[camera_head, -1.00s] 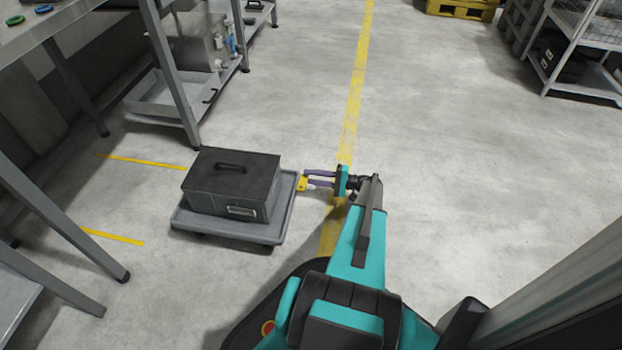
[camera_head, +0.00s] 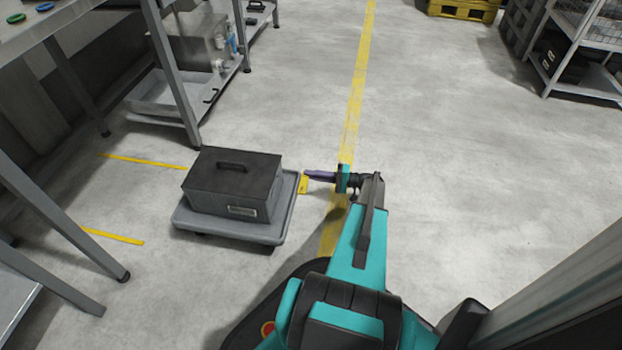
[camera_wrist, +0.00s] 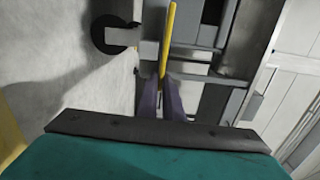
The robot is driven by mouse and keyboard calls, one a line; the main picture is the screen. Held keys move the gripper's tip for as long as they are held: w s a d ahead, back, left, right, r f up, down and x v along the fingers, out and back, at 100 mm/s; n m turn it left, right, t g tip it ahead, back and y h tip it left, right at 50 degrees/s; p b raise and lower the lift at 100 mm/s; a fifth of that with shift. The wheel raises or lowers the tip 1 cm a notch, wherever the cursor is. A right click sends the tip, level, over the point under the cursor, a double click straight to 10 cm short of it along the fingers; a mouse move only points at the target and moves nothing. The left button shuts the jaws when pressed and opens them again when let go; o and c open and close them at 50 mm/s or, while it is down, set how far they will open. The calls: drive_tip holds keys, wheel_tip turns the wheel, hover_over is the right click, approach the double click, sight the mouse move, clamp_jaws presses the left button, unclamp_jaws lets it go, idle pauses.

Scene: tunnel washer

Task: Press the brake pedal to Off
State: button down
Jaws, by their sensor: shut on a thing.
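The brake pedal (camera_head: 304,184) is a small yellow plate at the right edge of the grey dolly (camera_head: 222,229). In the wrist view the pedal (camera_wrist: 168,42) shows edge-on as a thin yellow strip. My gripper (camera_head: 308,176) reaches it from the right, low over the floor. In the wrist view its purple fingers (camera_wrist: 163,86) are close together, with the lower end of the yellow strip between them. They are shut on the pedal. The exact contact is small and partly hidden, and I cannot read any marking on the pedal.
A dark grey lidded box (camera_head: 232,186) rests on the dolly. A black caster wheel (camera_wrist: 112,34) shows beside the pedal in the wrist view. A metal table and shelf (camera_head: 175,75) stand at left. The floor to the right is clear up to a rack (camera_head: 580,50).

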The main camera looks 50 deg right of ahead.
drive_tip(key=shift+s+r+n+b, duration=0.1)
drive_tip(key=shift+r+n+b, duration=0.3)
drive_tip(key=shift+n, duration=0.6)
drive_tip(key=shift+r+n+b, duration=0.3)
drive_tip(key=shift+r+n, duration=0.1)
drive_tip(key=shift+n, duration=0.6)
drive_tip(key=c, duration=1.9)
unclamp_jaws()
drive_tip(key=p+v, duration=0.4)
drive_tip(key=v, duration=0.9)
drive_tip(key=shift+s+d, duration=0.2)
drive_tip(key=shift+s, duration=0.15)
